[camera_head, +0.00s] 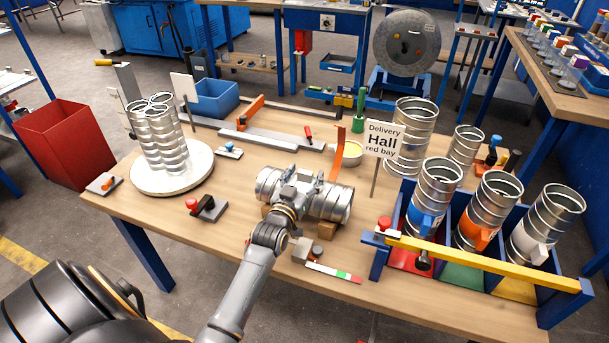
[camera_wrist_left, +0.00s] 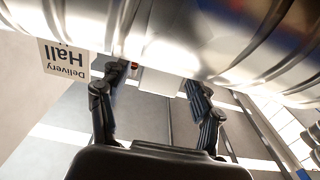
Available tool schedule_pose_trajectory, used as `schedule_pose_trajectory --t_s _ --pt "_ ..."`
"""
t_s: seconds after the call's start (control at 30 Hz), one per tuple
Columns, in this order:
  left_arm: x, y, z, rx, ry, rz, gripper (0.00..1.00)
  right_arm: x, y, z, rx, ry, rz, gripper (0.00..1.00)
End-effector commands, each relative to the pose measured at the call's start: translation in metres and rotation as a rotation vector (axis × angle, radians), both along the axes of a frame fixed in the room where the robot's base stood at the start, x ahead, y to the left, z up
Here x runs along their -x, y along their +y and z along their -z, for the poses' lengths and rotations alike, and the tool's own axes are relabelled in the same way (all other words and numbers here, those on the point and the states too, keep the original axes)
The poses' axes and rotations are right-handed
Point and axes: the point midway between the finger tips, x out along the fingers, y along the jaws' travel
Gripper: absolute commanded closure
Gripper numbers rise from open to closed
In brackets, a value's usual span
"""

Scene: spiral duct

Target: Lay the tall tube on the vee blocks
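The tall tube (camera_head: 338,202) is a shiny ribbed metal cylinder lying on its side near the table's middle. The wooden vee blocks (camera_head: 326,230) show under it, mostly covered; it appears to rest on them. My left gripper (camera_head: 302,184) is over the tube's middle. In the left wrist view the tube (camera_wrist_left: 255,50) crosses the top. There the left gripper's fingers (camera_wrist_left: 158,92) are spread, either side of a pale block (camera_wrist_left: 165,83) by the tube, with small gaps visible. Tip contact with the tube is unclear. My right gripper is out of view.
A blue rack (camera_head: 375,262) with a yellow front bar holds several upright tubes at right. A delivery sign (camera_head: 384,140) stands right of the tube. A round white plate (camera_head: 140,182) bears clustered tubes at left. A red-knobbed fixture (camera_head: 207,207) sits between plate and tube.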

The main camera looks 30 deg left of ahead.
Motion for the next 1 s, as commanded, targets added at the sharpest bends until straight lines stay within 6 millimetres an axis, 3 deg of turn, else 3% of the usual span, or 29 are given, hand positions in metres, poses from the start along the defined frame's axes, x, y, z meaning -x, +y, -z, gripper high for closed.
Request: schedule_pose_trajectory --t_s 0.27,0.7,1.0 --pt "0.012 -0.003 0.003 0.002 0.006 0.0 0.35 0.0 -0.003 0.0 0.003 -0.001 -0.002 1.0" --pt "0.097 -0.023 0.002 0.0 0.003 0.0 0.35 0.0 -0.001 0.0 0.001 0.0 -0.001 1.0" --pt "0.117 -0.028 0.001 0.0 0.001 0.0 0.35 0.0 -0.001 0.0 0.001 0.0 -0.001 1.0"
